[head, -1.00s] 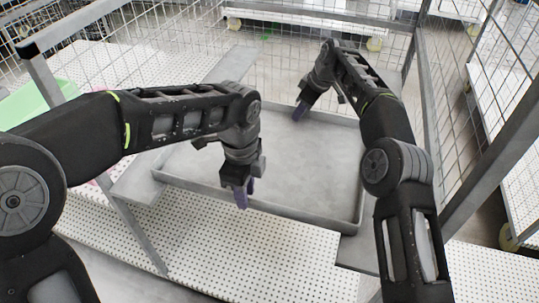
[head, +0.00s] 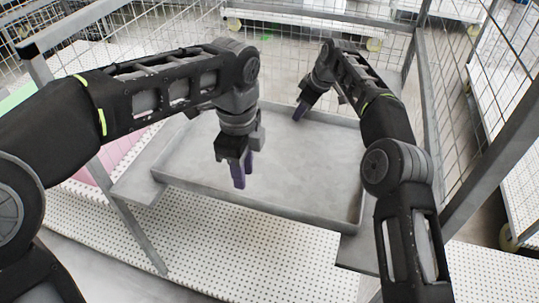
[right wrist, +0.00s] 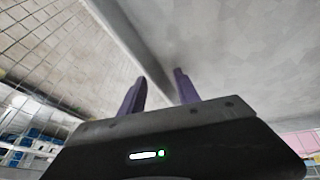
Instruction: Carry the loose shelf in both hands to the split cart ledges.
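The loose shelf, a grey shallow tray with a low rim (head: 262,208), lies flat inside the cart. Its near left corner is by the left ledge (head: 140,188), and its near right corner is by the right ledge (head: 357,252). My left gripper (head: 243,170) points down over the shelf's near part, inside the near rim, empty, its purple fingers apart. My right gripper (head: 299,112) is at the far rim. In the right wrist view its fingers (right wrist: 158,92) are spread with the rim running between them, and a gap seems to show. Contact there cannot be told.
A white perforated deck (head: 230,243) lies below the shelf. Grey posts and wire mesh (head: 490,110) enclose the right and back. A pink item (head: 95,172) lies left of the shelf. Other white carts stand behind and right.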

